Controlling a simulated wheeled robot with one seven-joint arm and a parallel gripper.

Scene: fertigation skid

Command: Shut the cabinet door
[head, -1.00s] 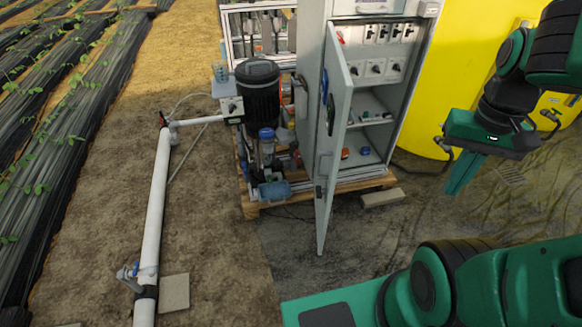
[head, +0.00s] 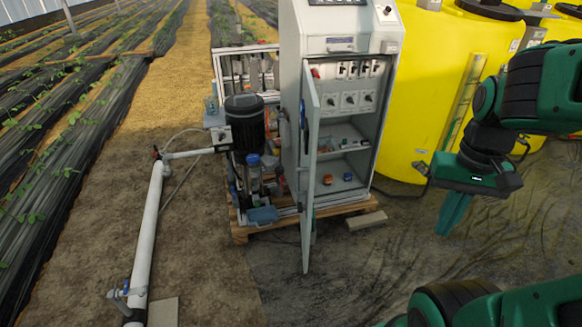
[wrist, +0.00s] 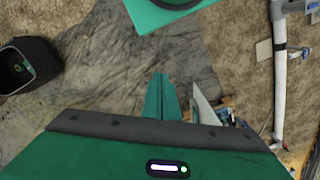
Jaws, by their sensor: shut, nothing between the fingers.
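The grey control cabinet (head: 340,45) stands on a wooden pallet, its inside and switches showing. Its door (head: 310,170) is hinged on the left side and stands wide open, swung out toward me and seen nearly edge-on. In the wrist view a pale panel, probably the door (wrist: 204,108), shows just right of my fingers. My gripper (head: 452,218) is to the right of the door, apart from it, in front of the yellow tank. Its green fingers are together and point down, with nothing between them; they also show in the wrist view (wrist: 162,95).
The pump (head: 244,120) and the pallet (head: 240,232) are left of and below the cabinet. A white pipe (head: 146,235) runs along the ground at left. Yellow tanks (head: 430,90) stand behind at right. A small block (head: 367,220) lies by the pallet. Bare ground is free in front.

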